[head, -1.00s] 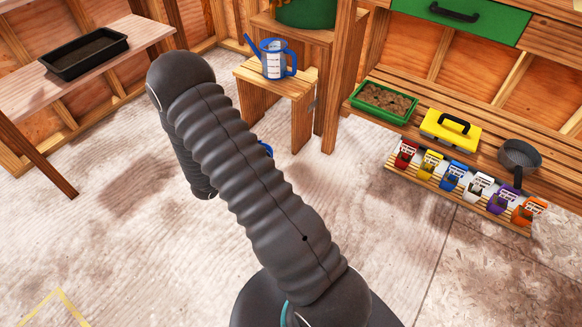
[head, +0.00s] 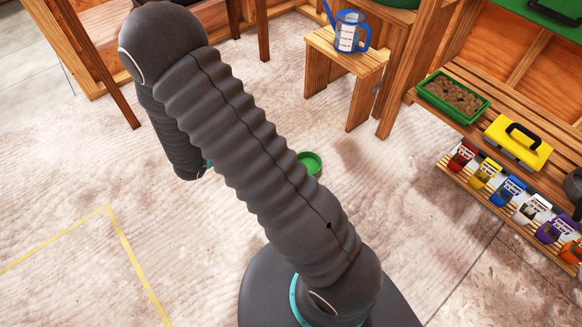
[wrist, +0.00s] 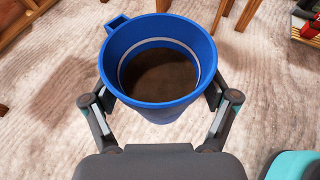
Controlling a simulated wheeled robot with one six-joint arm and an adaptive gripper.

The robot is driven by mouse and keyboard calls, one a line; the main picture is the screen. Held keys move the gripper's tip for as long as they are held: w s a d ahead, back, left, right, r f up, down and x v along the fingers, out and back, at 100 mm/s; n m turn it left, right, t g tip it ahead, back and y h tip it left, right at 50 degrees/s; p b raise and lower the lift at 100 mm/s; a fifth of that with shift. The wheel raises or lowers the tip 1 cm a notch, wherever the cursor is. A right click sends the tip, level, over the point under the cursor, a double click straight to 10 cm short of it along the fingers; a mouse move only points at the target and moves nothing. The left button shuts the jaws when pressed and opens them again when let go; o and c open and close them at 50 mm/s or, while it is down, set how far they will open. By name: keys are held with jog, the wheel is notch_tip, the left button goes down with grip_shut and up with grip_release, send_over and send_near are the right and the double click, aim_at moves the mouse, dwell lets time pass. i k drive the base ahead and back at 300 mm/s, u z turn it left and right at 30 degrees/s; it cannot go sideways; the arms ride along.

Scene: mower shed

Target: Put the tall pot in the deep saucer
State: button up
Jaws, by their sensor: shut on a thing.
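A blue pot (wrist: 158,104) with a white band inside its rim, a small square tab and dark soil fills the middle of the wrist view. My gripper (wrist: 160,94) is shut on it, one finger on each side below the rim. The pot is above the floor, seen from above, so its height is hard to judge. A round green dish (head: 311,163), which looks like the deep saucer, lies on the floor in the head view, partly hidden behind my arm. My gripper and the pot are hidden by my arm in the head view.
A wooden stool (head: 345,58) carries a blue-and-clear watering jug (head: 349,35). A slatted shelf at right holds a green soil tray (head: 453,98), a yellow box (head: 518,140) and several seed packets. Yellow tape (head: 135,255) marks the floor, which is open around the dish.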

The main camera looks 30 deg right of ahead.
aim_at(308, 165)
jog(key=u, duration=2.05)
jog(key=k, duration=1)
jog(key=z, duration=1.3)
jog(key=i, duration=0.5)
jog(key=u, duration=0.1)
